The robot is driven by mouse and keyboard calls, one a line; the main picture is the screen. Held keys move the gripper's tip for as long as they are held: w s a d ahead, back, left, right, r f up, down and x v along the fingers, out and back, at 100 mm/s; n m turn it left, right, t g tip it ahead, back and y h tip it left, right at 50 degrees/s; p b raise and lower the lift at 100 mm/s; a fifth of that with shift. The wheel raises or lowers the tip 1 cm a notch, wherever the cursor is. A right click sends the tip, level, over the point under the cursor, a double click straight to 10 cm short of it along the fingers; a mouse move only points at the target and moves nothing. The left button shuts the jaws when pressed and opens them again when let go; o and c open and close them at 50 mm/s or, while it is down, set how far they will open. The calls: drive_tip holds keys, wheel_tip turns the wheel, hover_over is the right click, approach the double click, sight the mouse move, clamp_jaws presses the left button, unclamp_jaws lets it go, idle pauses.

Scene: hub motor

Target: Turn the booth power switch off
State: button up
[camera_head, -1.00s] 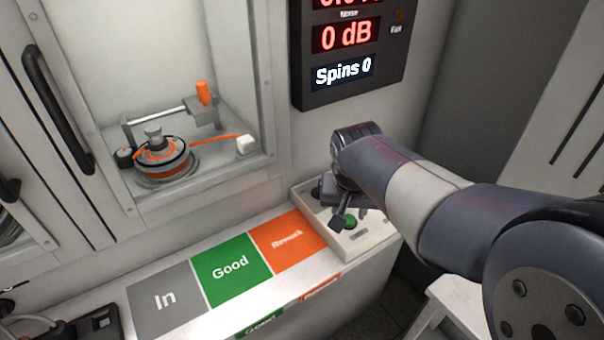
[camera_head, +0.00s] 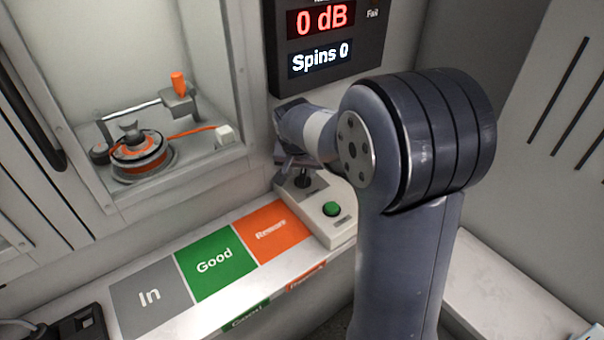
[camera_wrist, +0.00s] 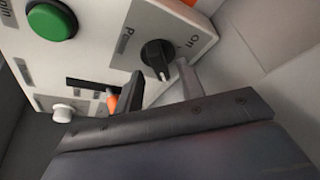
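The power switch is a black rotary knob (camera_wrist: 157,57) with a white pointer line, on the white control box (camera_wrist: 110,22). "On" is printed beside it. In the wrist view my gripper (camera_wrist: 161,70) is open, its two fingertips on either side of the knob; whether they touch it I cannot tell. In the head view the control box (camera_head: 343,228) stands at the end of the shelf, and my gripper (camera_head: 288,166) is over its back part, mostly hidden by my arm.
A green button (camera_head: 331,209) is on the same box, near the knob. Grey, green and orange marked areas (camera_head: 214,262) cover the shelf to the left and are empty. A display panel (camera_head: 325,50) hangs above. A motor (camera_head: 138,155) sits in the booth.

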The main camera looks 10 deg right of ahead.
drive_tip(key=shift+x, duration=0.85)
drive_tip(key=shift+c, duration=0.3)
clamp_jaws()
